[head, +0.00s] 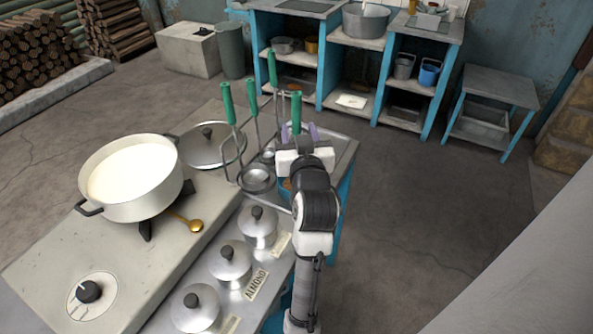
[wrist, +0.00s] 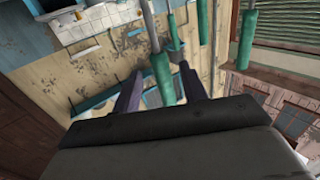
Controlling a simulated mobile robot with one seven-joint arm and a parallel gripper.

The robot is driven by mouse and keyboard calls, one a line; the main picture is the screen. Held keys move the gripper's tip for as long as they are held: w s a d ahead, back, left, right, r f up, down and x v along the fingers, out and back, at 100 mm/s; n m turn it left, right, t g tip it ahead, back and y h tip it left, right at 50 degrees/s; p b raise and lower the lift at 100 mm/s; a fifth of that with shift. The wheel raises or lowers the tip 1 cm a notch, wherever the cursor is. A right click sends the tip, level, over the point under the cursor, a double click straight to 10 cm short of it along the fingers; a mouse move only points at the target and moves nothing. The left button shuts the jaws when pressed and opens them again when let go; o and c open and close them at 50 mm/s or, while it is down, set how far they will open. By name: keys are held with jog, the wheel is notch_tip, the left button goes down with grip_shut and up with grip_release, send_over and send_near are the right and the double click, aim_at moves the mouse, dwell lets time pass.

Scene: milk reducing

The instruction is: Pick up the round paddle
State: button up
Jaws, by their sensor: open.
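Several utensils with green handles stand in a wire rack (head: 240,140) on the counter. The nearest green handle (head: 296,110) rises right at my gripper (head: 300,131). My gripper is open, and in the wrist view its two purple fingers (wrist: 161,70) stand either side of a green handle (wrist: 163,80); I cannot tell whether they touch it. Other green handles show at the left (head: 228,103), centre (head: 252,92) and back (head: 272,66). I cannot tell which handle belongs to the round paddle; its head is not clearly visible. A round dark-rimmed bowl-shaped tool (head: 257,178) hangs low at the rack.
A white pot of milk (head: 130,200) stands on the stove at left, with a metal lid (head: 212,146) behind it. A golden spoon (head: 190,222) lies beside the pot. Lidded canisters (head: 230,262) line the counter by my arm. Open floor (head: 410,200) lies to the right.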

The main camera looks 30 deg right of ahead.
aim_at(297, 126)
jog(key=shift+p+x, duration=0.35)
jog(key=shift+x, duration=1.2)
jog(key=shift+r, duration=0.1)
jog(key=shift+c, duration=0.4)
grip_shut()
jog(key=shift+a+r, duration=0.1)
jog(key=shift+r, duration=0.05)
